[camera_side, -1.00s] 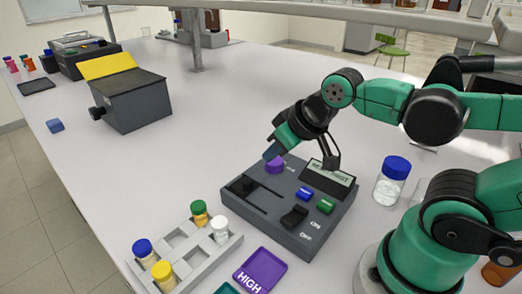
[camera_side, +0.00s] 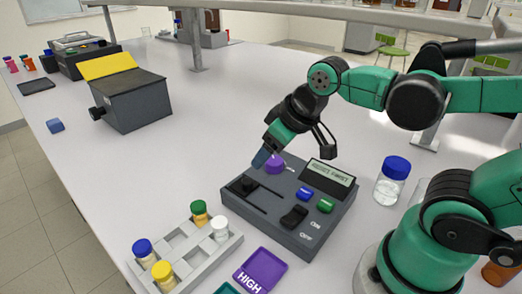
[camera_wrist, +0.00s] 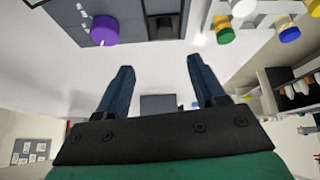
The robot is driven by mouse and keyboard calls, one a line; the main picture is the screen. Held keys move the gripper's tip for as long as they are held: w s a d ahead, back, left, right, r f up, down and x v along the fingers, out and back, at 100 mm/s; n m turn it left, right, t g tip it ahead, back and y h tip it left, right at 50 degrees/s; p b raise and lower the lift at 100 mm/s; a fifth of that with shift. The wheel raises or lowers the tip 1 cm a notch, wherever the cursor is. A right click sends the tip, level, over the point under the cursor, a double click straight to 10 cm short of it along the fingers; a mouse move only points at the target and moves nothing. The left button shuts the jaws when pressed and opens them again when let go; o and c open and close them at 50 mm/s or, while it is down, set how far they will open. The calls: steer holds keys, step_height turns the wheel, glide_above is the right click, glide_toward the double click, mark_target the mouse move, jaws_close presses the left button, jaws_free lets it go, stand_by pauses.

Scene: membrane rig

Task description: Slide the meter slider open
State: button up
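The meter (camera_side: 275,222) is a dark grey box in the middle of the table. Its black slider knob (camera_side: 243,186) sits near the left end of a slot (camera_side: 262,196) on its top. A dark block in a slot, probably the slider (camera_wrist: 165,20), shows at the top of the wrist view. My gripper (camera_side: 260,159) is above the back left edge of the meter, near the purple knob (camera_side: 275,163), apart from the slider. In the wrist view its two blue fingers (camera_wrist: 163,82) are spread with nothing between them.
The meter has a lit display (camera_side: 328,172), blue (camera_side: 304,194) and green (camera_side: 325,206) buttons and a black ON/OFF switch (camera_side: 294,216). A vial rack (camera_side: 190,262) stands in front left. A blue-capped jar (camera_side: 392,182) stands right.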

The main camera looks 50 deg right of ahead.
mark_target(247, 180)
steer(key=w+n+g, duration=0.1)
steer(key=n, duration=0.1)
steer(key=w+f+n+g, duration=0.1)
steer(key=w+n+g, duration=0.1)
steer(key=w+f+n+g, duration=0.1)
steer(key=n+g, duration=0.1)
steer(key=shift+w+a+f, duration=0.1)
steer(key=shift+w+a, duration=0.15)
steer(key=shift+a, duration=0.05)
steer(key=shift+w+f+n+g, duration=0.3)
steer(key=shift+f+n+g, duration=0.2)
steer(key=shift+n, duration=0.2)
steer(key=shift+f, duration=2.75)
jaws_close()
